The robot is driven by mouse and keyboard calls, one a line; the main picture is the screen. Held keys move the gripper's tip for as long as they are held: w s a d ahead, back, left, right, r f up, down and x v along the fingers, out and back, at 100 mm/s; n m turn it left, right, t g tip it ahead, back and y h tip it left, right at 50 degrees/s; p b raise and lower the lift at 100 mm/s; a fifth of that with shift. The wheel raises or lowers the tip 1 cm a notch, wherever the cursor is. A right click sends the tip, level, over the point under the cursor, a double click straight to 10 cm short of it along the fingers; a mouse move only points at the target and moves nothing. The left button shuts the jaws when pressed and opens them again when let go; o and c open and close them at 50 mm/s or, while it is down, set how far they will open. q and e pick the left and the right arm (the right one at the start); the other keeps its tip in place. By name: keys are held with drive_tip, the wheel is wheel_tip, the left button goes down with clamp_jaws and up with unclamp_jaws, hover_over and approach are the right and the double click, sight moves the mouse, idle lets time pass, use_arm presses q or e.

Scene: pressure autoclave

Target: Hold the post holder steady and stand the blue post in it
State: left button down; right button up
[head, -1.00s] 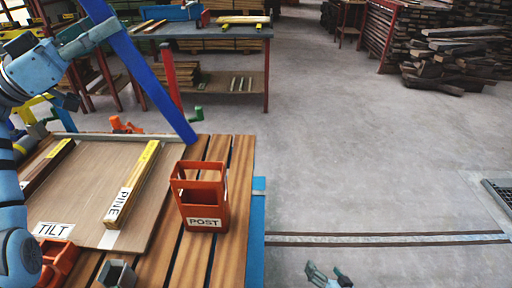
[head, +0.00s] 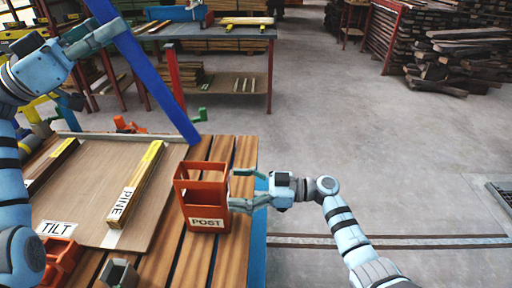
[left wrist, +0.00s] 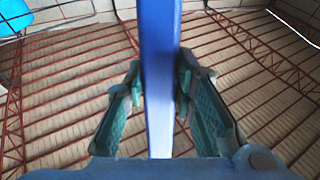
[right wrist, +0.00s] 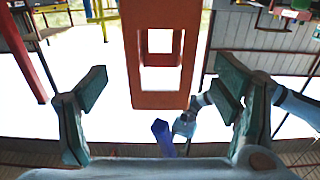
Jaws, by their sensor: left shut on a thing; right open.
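The post holder (head: 222,213) is an orange-red open frame box with a POST label, upright on the slatted bench top. It also shows in the right wrist view (right wrist: 160,100), between and beyond the fingers. The long blue post (head: 160,88) hangs tilted behind the holder, its lower end to the holder's upper left in the head view. My left gripper (head: 110,32) is shut on the post, seen also in the left wrist view (left wrist: 160,85). My right gripper (head: 240,188) is open at the holder's right side; contact is unclear.
A tilted board (head: 85,185) labelled TILT carries yellow-edged strips, one marked PINE (head: 137,185). A red bin (head: 62,262) and a grey block (head: 118,274) are at the bench front. A second table (head: 225,32) stands behind.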

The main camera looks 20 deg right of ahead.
sight(212, 186)
use_arm(q)
drive_tip(key=shift+a, duration=0.1)
use_arm(e)
drive_tip(key=x, duration=0.6)
drive_tip(key=shift+w+a, duration=0.15)
drive_tip(key=shift+a, duration=0.2)
drive_tip(key=c, duration=1.5)
use_arm(q)
wheel_tip(212, 186, down, 13)
use_arm(e)
drive_tip(key=shift+o, duration=0.2)
use_arm(q)
drive_tip(key=c, duration=1.2)
unclamp_jaws()
drive_tip(key=shift+c, duration=0.2)
drive_tip(key=v, duration=1.2)
